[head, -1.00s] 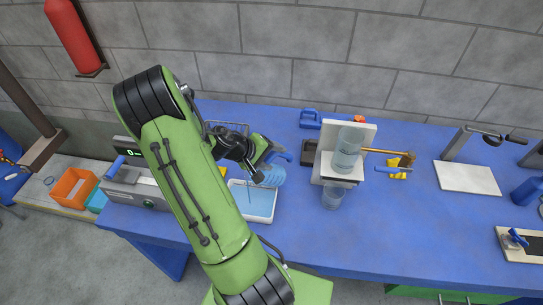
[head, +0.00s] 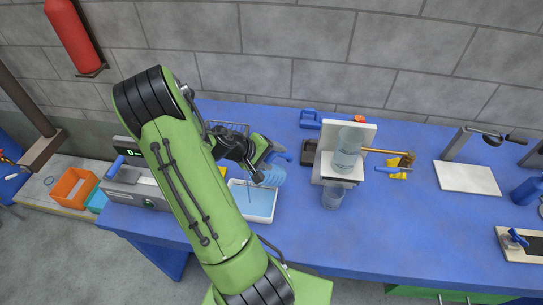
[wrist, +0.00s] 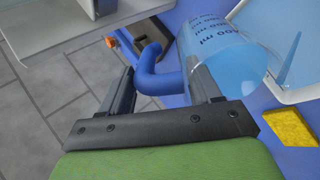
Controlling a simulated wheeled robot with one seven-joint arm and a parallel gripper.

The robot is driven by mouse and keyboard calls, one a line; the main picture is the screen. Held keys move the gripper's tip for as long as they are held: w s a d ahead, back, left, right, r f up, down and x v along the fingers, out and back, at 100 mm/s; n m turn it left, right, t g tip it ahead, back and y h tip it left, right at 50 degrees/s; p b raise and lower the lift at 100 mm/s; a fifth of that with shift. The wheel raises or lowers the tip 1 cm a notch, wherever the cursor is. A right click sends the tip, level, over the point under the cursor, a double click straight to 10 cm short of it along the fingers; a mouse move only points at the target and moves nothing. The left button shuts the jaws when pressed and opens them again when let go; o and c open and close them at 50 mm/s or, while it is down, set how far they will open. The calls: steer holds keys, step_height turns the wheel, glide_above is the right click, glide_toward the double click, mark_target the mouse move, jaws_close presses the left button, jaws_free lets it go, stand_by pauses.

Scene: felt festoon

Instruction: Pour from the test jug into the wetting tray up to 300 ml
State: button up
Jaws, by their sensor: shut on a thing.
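My gripper (head: 266,153) is shut on the blue handle (wrist: 157,72) of the test jug (head: 272,175). The clear jug lies tilted on its side over the wetting tray (head: 273,213), its mouth toward the tray. Dark ml marks show on the jug wall in the wrist view (wrist: 215,42), and pale blue water shows near its mouth. The tray is white, shallow and holds a layer of light blue water. My arm hides part of its left side.
A dispenser (head: 348,150) with a clear vessel (head: 333,195) in front stands right of the tray. A grey machine with a display (head: 133,153) is at the left. A yellow sponge (wrist: 290,126) lies beside the tray. The bench at centre right is mostly clear.

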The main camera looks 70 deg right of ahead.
steer(key=shift+w+a+f+g+h+b, duration=0.1)
steer(key=shift+w+a+g+h+b, duration=0.35)
steer(key=shift+b, duration=0.85)
steer(key=shift+w+a+g+h+b, duration=0.1)
steer(key=shift+a+g+h+b, duration=0.15)
steer(key=shift+g+h+b, duration=0.7)
stand_by(5.8)
